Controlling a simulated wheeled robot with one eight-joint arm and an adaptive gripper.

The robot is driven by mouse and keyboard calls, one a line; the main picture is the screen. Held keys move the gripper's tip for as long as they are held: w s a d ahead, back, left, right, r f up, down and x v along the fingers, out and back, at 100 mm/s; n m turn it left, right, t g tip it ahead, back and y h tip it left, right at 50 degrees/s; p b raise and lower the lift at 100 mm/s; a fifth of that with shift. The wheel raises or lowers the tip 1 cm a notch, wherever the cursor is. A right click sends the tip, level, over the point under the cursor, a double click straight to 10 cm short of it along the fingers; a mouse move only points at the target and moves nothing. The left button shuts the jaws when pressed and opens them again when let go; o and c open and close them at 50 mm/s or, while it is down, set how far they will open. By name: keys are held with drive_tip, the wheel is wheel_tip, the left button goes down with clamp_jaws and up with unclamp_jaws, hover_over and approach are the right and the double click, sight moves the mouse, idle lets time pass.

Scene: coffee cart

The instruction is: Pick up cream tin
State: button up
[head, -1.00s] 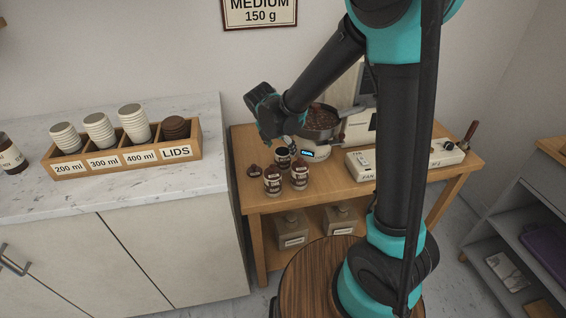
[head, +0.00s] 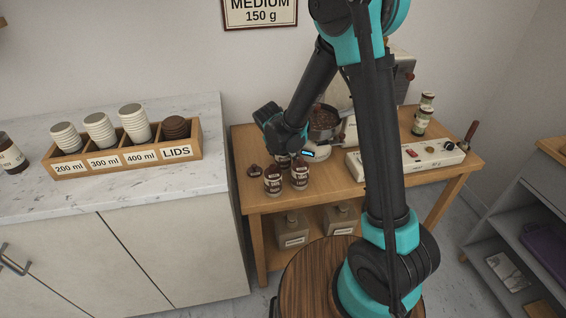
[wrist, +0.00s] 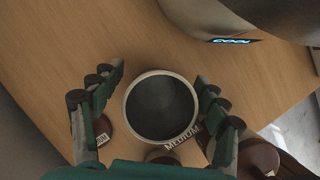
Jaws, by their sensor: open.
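An open, empty-looking tin (wrist: 160,112) with a pale cream rim and the label "MEDIUM" stands upright between my fingers in the wrist view. In the head view only a small part of this tin (head: 282,162) shows below my gripper (head: 281,145). My gripper (wrist: 160,90) is open, with one finger on each side of the tin. I cannot tell whether the fingers touch it. No other cream-coloured tin shows near my gripper.

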drive_tip(key=c, duration=1.5)
drive_tip(key=shift+r, duration=0.1)
